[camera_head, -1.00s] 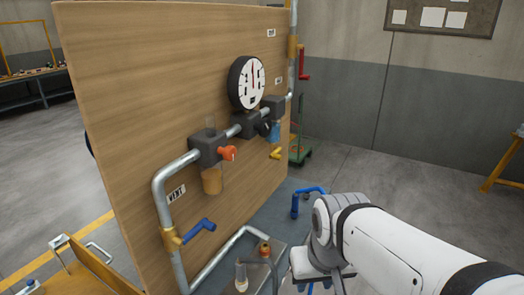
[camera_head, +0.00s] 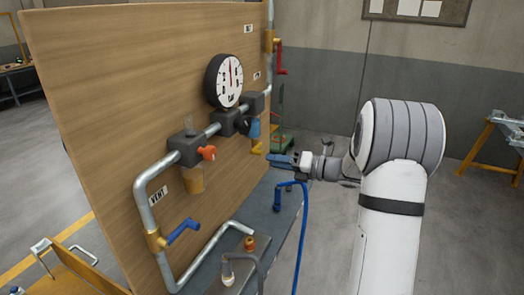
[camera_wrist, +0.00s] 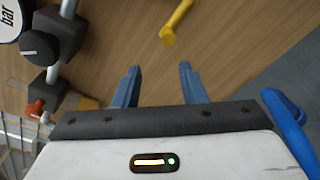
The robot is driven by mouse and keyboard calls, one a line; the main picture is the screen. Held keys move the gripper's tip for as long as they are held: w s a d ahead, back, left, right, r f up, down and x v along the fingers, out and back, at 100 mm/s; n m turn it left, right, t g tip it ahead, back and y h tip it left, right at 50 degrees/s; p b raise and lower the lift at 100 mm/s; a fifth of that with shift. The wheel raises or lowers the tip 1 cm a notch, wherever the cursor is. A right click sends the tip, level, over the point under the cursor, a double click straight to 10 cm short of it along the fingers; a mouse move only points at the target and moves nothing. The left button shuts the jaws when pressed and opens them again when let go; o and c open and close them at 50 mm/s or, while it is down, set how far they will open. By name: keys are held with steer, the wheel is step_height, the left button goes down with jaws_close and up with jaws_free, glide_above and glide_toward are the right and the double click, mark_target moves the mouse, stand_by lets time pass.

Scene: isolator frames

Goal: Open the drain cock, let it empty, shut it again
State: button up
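A small yellow lever (camera_head: 257,148), apparently the drain cock, sits under a blue bowl (camera_head: 255,130) on the wooden panel's pipe line. I see no readable label on it. In the wrist view the yellow lever (camera_wrist: 176,22) is beyond my fingertips, at the top and a little right of centre. My gripper (camera_head: 268,160) is close to the lever, just below and right of it, pointing left. In the wrist view its blue fingers (camera_wrist: 158,80) are apart with nothing between them. The lever and fingers look apart.
A dial gauge (camera_head: 223,80), an orange knob (camera_head: 207,153) and an amber bowl (camera_head: 192,180) are on the panel (camera_head: 110,90). A blue vent lever (camera_head: 184,230) is lower left, a red lever (camera_head: 281,60) upper right. A blue hose (camera_head: 302,225) rises below my gripper.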

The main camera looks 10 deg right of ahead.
mark_target(259, 152)
steer(key=shift+m+t, duration=0.6)
steer(key=shift+m, duration=0.2)
steer(key=w+a, duration=0.1)
steer(key=w, duration=0.1)
steer(key=w+a, duration=0.2)
steer(key=w+a+p, duration=0.1)
steer(key=w, duration=0.1)
steer(key=shift+a, duration=0.3)
